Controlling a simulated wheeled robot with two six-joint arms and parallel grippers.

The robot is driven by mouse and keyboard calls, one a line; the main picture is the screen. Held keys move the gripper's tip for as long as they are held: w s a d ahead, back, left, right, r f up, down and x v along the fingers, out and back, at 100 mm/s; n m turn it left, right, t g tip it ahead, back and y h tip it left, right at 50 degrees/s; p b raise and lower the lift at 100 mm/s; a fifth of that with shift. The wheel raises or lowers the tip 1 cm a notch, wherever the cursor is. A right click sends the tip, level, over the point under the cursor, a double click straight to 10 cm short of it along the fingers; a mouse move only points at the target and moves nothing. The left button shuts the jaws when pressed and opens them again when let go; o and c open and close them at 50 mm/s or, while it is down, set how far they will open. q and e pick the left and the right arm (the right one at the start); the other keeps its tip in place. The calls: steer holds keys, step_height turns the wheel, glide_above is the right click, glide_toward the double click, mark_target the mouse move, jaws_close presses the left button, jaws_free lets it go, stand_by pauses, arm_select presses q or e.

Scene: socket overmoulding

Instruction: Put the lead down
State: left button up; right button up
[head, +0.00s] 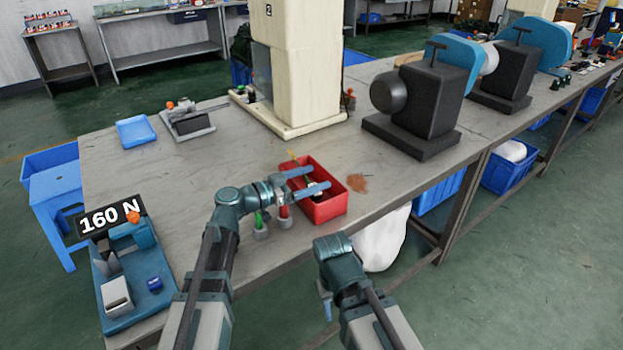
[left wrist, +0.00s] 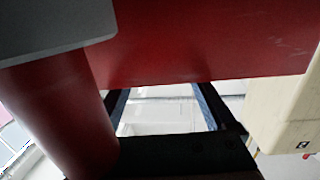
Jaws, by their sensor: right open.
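My left gripper (head: 318,178) is over the red bin (head: 326,210), with its two blue fingers apart. A small dark and white thing (head: 312,186) shows between or below the fingers; I cannot tell whether it is the lead or whether they touch it. A thin reddish-brown patch or coil (head: 358,183) lies on the table right of the bin; I cannot tell if it is a lead. My right gripper (head: 328,305) points down in front of the table edge, open, mostly hidden by its arm. The left wrist view shows a red wall (left wrist: 205,45) close up.
A green-topped and a red-topped cylinder (head: 283,215) stand left of the bin. A blue fixture (head: 125,265) with a "160 N" sign is at the left. A beige column (head: 295,70) and dark machines (head: 425,105) stand behind. The table's middle left is clear.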

arm_select(q)
steer(key=shift+r, duration=0.1)
steer(key=shift+r+p, duration=0.35)
steer(key=shift+p, duration=0.15)
steer(key=v, duration=1.2)
steer(key=shift+p, duration=0.3)
